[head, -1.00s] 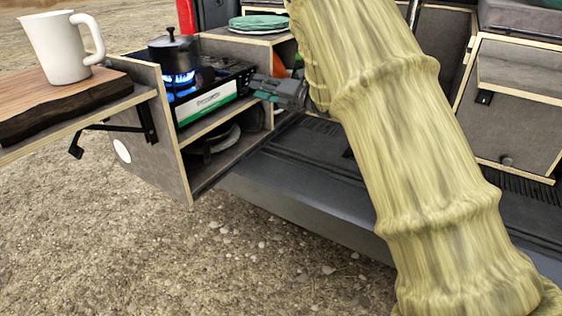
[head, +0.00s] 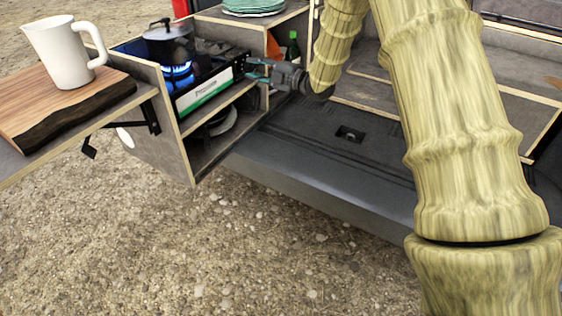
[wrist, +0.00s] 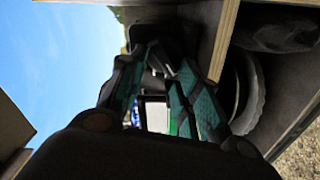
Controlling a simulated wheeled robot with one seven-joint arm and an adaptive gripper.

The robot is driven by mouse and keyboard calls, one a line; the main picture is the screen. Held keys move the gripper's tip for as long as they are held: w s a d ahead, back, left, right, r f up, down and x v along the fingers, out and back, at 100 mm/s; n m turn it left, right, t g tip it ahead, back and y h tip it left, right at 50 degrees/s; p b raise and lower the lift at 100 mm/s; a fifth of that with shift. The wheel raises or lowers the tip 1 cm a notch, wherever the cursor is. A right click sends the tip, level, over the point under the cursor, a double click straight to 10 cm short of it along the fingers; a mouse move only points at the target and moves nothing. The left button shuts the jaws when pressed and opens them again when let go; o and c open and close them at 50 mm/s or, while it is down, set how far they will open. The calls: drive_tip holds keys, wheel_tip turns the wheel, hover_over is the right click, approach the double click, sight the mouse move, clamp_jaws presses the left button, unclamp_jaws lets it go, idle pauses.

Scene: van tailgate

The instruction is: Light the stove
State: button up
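The stove (head: 207,88) sits in the wooden side box, with a white and green front panel. A blue flame (head: 177,74) burns at its left burner, under the dark lidded pot (head: 168,45). My gripper (head: 250,69) is at the stove's right end, its teal fingers close to the dark end of the front; I cannot tell whether they touch it. In the wrist view the fingers (wrist: 167,62) stand apart, with part of the white and green panel (wrist: 157,117) visible between them. The stove's knob cannot be made out.
A white pitcher (head: 65,52) stands on a wooden board (head: 60,112) on the left shelf. Green plates (head: 254,5) lie on top of the box, and a green bottle (head: 293,47) stands behind my gripper. A lower shelf (head: 210,146) holds dark dishes. The van floor to the right is open.

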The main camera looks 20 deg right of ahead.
drive_tip(key=s+d+r+m+p, duration=0.1)
drive_tip(key=s+d+m+p, duration=0.75)
drive_tip(key=m, duration=0.65)
drive_tip(key=s+a+f+m+g+h+p, duration=0.3)
drive_tip(key=s+a+f+p, duration=0.2)
drive_tip(key=s+f, duration=0.4)
drive_tip(key=s+a+f+m+g+h+p, duration=0.2)
drive_tip(key=s+a+f+p, duration=0.4)
drive_tip(key=s+f, duration=0.3)
drive_tip(key=shift+s+a+f+m+g+h+p, duration=0.15)
drive_tip(key=shift+s+m+g+h+p, duration=0.3)
drive_tip(key=shift+s+h, duration=0.5)
drive_tip(key=shift+s, duration=0.1)
idle(0.3)
